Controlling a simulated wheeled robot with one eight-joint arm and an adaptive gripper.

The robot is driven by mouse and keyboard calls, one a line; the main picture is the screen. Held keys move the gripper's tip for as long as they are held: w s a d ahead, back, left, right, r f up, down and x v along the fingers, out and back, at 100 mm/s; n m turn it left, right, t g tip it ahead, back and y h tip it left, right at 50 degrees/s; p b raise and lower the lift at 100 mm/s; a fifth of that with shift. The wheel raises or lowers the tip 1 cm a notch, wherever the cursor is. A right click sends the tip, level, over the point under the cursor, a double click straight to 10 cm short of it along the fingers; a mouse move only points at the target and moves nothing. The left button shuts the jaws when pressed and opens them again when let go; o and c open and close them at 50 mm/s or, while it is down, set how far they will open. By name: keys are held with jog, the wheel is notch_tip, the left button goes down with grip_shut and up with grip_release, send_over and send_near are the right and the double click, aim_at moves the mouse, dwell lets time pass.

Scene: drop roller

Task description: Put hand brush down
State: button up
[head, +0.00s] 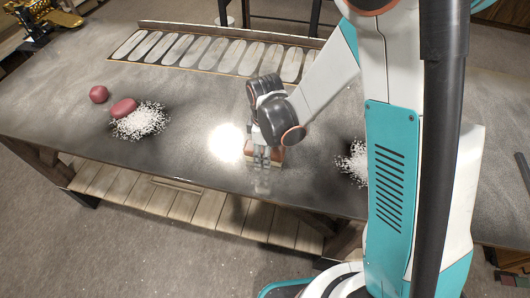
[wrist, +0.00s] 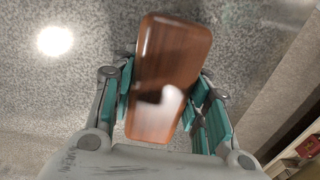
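The hand brush is a brown wooden block (wrist: 168,75) with rounded corners, seen from above between the finger pads in the wrist view. My gripper (wrist: 160,108) has teal pads against both long sides of it and is shut on it. In the head view my gripper (head: 262,158) points down near the front edge of the grey table (head: 200,165), and part of the brush (head: 278,156) shows behind the fingers. The bristles are hidden. I cannot tell whether the brush touches the table top or hangs just above it.
A white granular pile (head: 142,121) lies on the left with a reddish lump (head: 123,107) against it and another lump (head: 98,94) beyond. A second white pile (head: 353,163) lies right, partly behind my arm. A slotted panel (head: 210,52) lines the back. Table between is clear.

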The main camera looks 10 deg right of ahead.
jog(key=o, duration=0.3)
notch_tip(320, 180, up, 12)
jog(key=p, duration=0.3)
jog(key=shift+r, duration=0.15)
dwell(0.6)
jog(key=shift+w+d+r, duration=0.1)
jog(key=shift+w+d, duration=0.05)
jog(key=shift+d, duration=0.1)
jog(key=d+r+m+t+b, duration=0.25)
jog(key=d+r+m, duration=0.2)
jog(key=d, duration=0.35)
jog(key=s+d+m+t+b, duration=0.4)
jog(key=s+m+b, duration=0.4)
jog(key=s, duration=0.5)
jog(key=shift+d+m+t, duration=0.35)
jog(key=shift+d+m, duration=0.4)
jog(key=shift+d, duration=0.1)
